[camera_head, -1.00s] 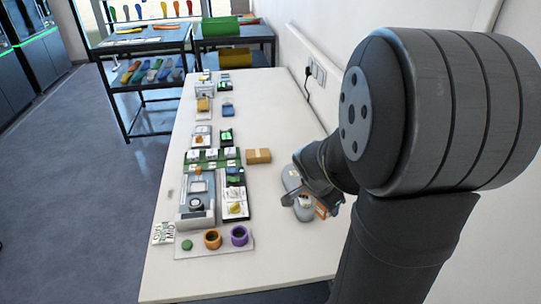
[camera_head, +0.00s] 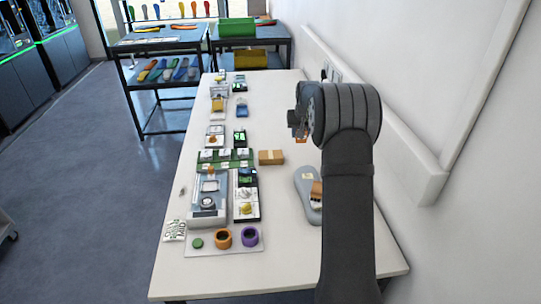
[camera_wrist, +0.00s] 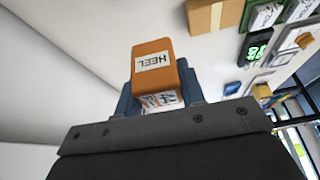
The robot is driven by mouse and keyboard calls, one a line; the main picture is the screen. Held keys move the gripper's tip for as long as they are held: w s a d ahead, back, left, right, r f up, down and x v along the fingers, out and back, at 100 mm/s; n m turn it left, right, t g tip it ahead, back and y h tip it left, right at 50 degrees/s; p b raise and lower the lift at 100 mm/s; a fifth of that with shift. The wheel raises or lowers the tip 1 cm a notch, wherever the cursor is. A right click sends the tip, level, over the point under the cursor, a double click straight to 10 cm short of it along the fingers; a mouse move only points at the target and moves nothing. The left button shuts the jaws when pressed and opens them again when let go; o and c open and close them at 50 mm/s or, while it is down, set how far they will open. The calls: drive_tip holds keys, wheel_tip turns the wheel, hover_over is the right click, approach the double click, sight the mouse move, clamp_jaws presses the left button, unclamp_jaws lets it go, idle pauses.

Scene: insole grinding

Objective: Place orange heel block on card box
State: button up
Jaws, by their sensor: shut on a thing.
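The orange heel block (camera_wrist: 155,72), with a white HEEL label, is between the blue fingers of my gripper (camera_wrist: 162,88), which is shut on it. The card box (camera_head: 271,157), a plain brown carton with a lighter tape strip, sits on the table to the left of and below the held block in the picture. The box also shows at the top of the wrist view (camera_wrist: 218,15), apart from the block.
A grey rounded stand (camera_head: 305,182) with a brown-orange piece (camera_head: 316,192) lies right of the box, partly behind my arm. Left of the box are a green rack (camera_head: 226,164) and several small devices. An orange ring (camera_head: 222,237) and purple ring (camera_head: 250,236) stand in front. The wall borders the right.

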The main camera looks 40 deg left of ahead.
drive_tip(key=a, duration=0.1)
hover_over(270, 151)
drive_tip(key=s+d, duration=0.1)
drive_tip(key=shift+n, duration=0.4)
wheel_tip(270, 151, down, 7)
drive_tip(key=shift+d+r, duration=0.1)
drive_tip(key=shift+d, duration=0.05)
drive_tip(key=shift+s, duration=0.1)
drive_tip(key=shift+f, duration=2.1)
drive_tip(key=shift+f, duration=0.15)
drive_tip(key=o, duration=1)
